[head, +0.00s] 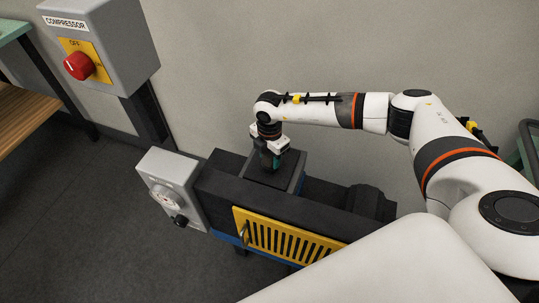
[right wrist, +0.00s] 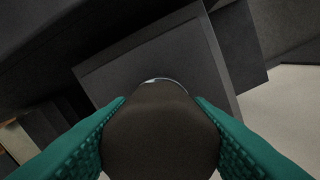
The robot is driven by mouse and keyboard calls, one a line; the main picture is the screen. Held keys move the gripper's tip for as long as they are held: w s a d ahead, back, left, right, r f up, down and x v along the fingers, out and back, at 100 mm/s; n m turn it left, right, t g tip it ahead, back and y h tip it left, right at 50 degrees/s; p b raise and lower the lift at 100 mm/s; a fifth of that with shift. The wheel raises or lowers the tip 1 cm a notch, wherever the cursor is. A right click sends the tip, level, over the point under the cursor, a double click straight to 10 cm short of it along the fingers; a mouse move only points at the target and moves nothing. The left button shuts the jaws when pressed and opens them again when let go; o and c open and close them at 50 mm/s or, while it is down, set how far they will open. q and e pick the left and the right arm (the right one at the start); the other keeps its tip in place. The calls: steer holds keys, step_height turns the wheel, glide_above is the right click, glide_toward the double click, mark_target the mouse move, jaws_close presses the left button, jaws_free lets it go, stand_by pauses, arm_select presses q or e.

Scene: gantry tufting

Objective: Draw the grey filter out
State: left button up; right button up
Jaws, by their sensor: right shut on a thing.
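My right gripper (head: 270,162) points down over a dark square housing (head: 286,177) on top of the machine. In the right wrist view its green ridged fingers are shut on a dark, rounded knob (right wrist: 160,138). Behind the knob lies a flat dark grey square surface (right wrist: 150,62) with a raised rim. A thin bright edge shows just past the knob. I cannot tell whether the knob belongs to the grey filter; no separate filter body is visible, and the gripper hides part of the housing. My left gripper is not in view.
The dark machine has a yellow slotted guard (head: 285,238) in front and a grey control box (head: 172,190) at its left. A compressor switch box (head: 101,42) with a red knob (head: 78,66) stands at upper left. A wooden bench (head: 28,108) is at far left. Open floor lies front left.

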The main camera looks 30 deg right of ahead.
steer(key=shift+n, duration=1.2)
steer(key=shift+n+b, duration=0.4)
steer(key=shift+n, duration=1.2)
steer(key=shift+s+n+b, duration=0.1)
steer(key=shift+n+b, duration=0.2)
steer(key=shift+n, duration=1.3)
steer(key=shift+d+f+n+b, duration=0.1)
steer(key=shift+n+b, duration=0.35)
steer(key=shift+n, duration=1.15)
